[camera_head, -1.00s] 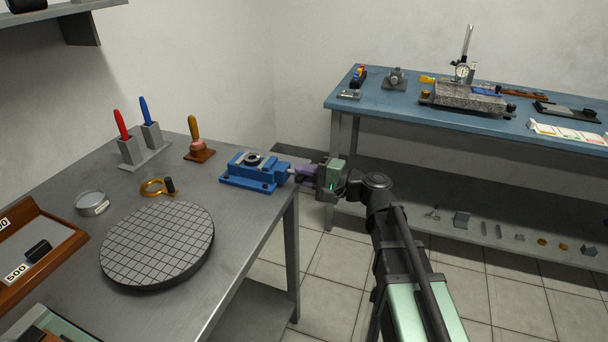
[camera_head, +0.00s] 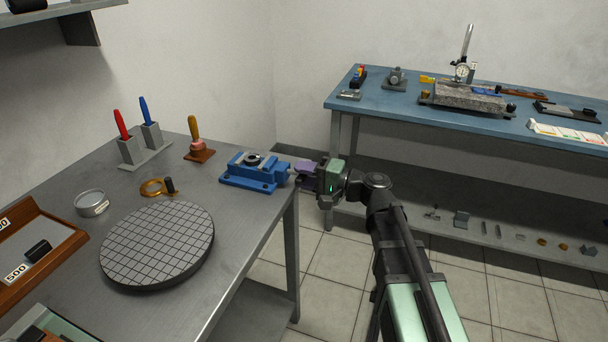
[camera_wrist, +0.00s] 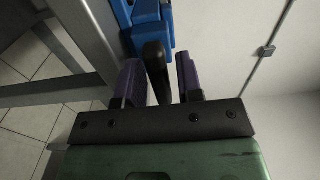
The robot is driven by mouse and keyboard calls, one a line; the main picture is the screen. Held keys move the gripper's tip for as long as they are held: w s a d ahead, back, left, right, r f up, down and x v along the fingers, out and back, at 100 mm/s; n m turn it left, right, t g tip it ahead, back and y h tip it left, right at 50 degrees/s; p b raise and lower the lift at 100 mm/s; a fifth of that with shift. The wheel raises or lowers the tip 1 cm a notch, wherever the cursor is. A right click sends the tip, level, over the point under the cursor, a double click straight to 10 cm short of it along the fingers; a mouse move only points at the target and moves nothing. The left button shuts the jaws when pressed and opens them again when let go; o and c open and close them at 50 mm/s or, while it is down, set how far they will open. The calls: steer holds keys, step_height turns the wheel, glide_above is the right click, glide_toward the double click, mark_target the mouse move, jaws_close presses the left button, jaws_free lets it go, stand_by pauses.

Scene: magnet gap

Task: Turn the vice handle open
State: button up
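The blue vice (camera_head: 256,172) sits at the right edge of the grey bench and also shows at the top of the wrist view (camera_wrist: 149,22). Its dark handle (camera_wrist: 155,70) stands between the purple fingers of my gripper (camera_wrist: 158,80). A gap shows between the handle and the right finger; the left finger is close beside it, and I cannot tell if they touch. My gripper (camera_head: 306,172) is open at the vice's right end in the head view. The handle is not clearly visible there.
A blue-topped bench (camera_head: 400,100) stands behind my arm at the right. Open tiled floor lies between the benches.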

steer(key=shift+o, duration=0.5)
steer(key=shift+d, duration=0.1)
steer(key=v, duration=1)
steer(key=shift+d, duration=0.3)
steer(key=shift+s, duration=0.15)
steer(key=s+d+f+n+g+h, duration=0.2)
steer(key=s+d+f+g+h, duration=0.15)
steer(key=s+f+h, duration=0.4)
steer(key=s+d+f+n+g+h, duration=0.1)
steer(key=s+d+f+g+h, duration=0.3)
steer(key=f+h, duration=0.55)
step_height(320, 180, up, 20)
steer(key=s+t+p, duration=0.1)
steer(key=p, duration=1.8)
steer(key=shift+s+a+f+n+p, duration=0.15)
steer(key=shift+s+a+n+p, duration=0.05)
steer(key=shift+n+p, duration=0.2)
